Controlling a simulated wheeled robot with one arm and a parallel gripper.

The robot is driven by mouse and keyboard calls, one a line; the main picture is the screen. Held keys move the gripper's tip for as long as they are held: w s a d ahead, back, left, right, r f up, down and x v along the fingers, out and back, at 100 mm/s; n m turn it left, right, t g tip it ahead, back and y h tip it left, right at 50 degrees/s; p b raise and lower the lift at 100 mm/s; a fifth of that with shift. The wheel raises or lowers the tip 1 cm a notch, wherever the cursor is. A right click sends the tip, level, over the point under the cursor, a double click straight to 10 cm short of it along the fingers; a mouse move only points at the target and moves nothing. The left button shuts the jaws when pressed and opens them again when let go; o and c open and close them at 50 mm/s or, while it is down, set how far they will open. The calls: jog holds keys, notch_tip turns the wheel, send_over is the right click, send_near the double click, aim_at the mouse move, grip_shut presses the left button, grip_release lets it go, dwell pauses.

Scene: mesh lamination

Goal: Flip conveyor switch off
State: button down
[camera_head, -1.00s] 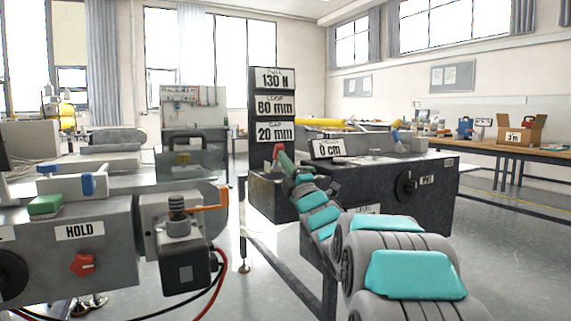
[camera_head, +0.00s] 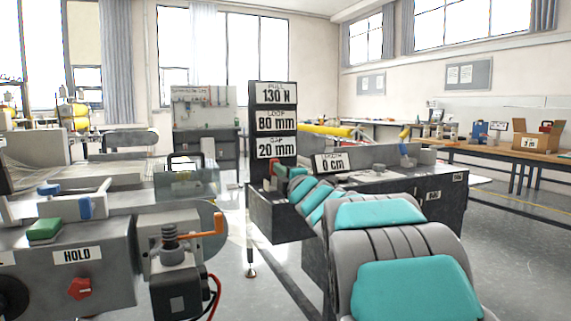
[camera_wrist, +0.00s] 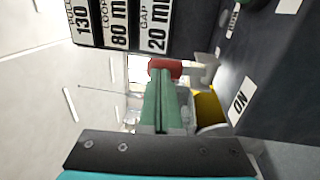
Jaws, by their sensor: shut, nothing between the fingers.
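In the wrist view, a red knob (camera_wrist: 165,66) on a pale bracket (camera_wrist: 203,70) shows just past my fingertips, beside the dark machine panel. It looks like the switch handle. An "ON" label (camera_wrist: 240,102) is on that panel, to the right. My gripper (camera_wrist: 160,80) has its green fingers shut together and empty, with the tips at or just short of the red knob; I cannot tell if they touch. In the head view my gripper (camera_head: 281,171) is at the left end of the dark machine (camera_head: 400,190), below the display board; the switch is mostly hidden there.
The display board (camera_head: 274,120) reading 130 N, 80 mm and 20 mm stands close behind my gripper. A "0 cm" sign (camera_head: 330,163) is on the machine. A grey machine with a "HOLD" label (camera_head: 77,254) and orange crank (camera_head: 206,222) stands left. Open floor lies between.

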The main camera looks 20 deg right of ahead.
aim_at(275, 159)
jog(key=shift+w+r+p, duration=0.15)
jog(key=shift+r+p, duration=0.15)
jog(key=shift+w+r+p, duration=0.15)
jog(key=shift+w+p, duration=0.4)
jog(key=shift+p, duration=0.05)
jog(key=shift+w+a+r, duration=0.1)
jog(key=shift+w+r, duration=0.1)
jog(key=shift+w, duration=0.3)
jog(key=shift+w+r, duration=0.15)
jog(key=shift+w, duration=1.1)
jog(key=shift+w+r, duration=0.1)
jog(key=shift+r, duration=0.1)
jog(key=shift+a, duration=0.1)
